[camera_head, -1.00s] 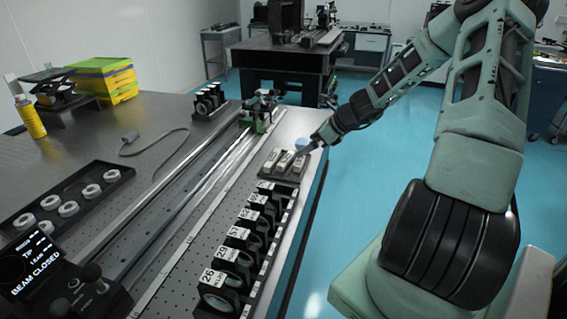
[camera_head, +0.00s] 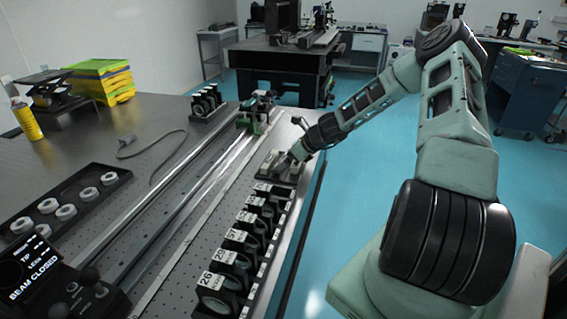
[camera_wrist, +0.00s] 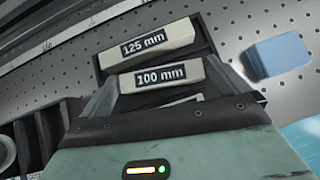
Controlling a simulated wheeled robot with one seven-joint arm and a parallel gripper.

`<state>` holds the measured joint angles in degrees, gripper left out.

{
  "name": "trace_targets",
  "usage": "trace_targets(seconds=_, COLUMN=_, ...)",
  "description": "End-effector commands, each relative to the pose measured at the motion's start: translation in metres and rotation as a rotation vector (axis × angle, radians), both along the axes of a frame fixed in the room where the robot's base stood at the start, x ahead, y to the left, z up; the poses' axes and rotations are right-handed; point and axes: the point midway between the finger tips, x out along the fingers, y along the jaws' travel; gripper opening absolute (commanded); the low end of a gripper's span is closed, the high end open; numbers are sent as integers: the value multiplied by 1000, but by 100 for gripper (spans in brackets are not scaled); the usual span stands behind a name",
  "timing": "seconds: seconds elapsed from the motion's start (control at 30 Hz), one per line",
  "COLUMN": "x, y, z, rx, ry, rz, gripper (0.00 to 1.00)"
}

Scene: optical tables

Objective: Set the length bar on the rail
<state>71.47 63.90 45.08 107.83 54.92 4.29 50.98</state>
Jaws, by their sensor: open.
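My gripper (camera_head: 287,162) is open over the dark bar tray (camera_head: 264,163) at the right edge of the table. In the wrist view, its spread fingers (camera_wrist: 170,88) flank the cream bar labelled 100 mm (camera_wrist: 160,77). I cannot tell whether they touch it. The bar labelled 125 mm (camera_wrist: 157,39) lies beyond it in the tray. A third bar (camera_wrist: 185,101) is mostly hidden by my gripper, its label unreadable. The long metal rail (camera_head: 190,180) runs along the table, left of the tray, with a green-based carriage (camera_head: 250,122) near its far end.
A row of numbered black mounts (camera_head: 240,245) stands in front of the tray. A blue block (camera_wrist: 281,56) sits beside the tray. A tray of white rings (camera_head: 70,202) and a beam-status box (camera_head: 45,275) are at left. The perforated table between is mostly clear.

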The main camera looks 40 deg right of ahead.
Motion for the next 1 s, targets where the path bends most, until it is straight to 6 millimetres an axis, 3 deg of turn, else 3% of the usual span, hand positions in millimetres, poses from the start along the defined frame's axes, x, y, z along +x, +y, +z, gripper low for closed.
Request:
trace_targets(seconds=0.13, x=0, y=0, z=0, rx=0, ry=0, rz=0, gripper=100)
trace_targets(seconds=0.27, x=0, y=0, z=0, rx=0, ry=0, rz=0, gripper=64)
trace_targets(seconds=0.37, x=0, y=0, z=1, rx=0, ry=-1, rz=1, gripper=57)
trace_targets(seconds=0.73, x=0, y=-1, z=9, rx=-4, ry=-2, rz=1, gripper=57)
trace_targets(seconds=1.0, x=0, y=0, z=47, rx=-6, ry=-1, rz=2, gripper=57)
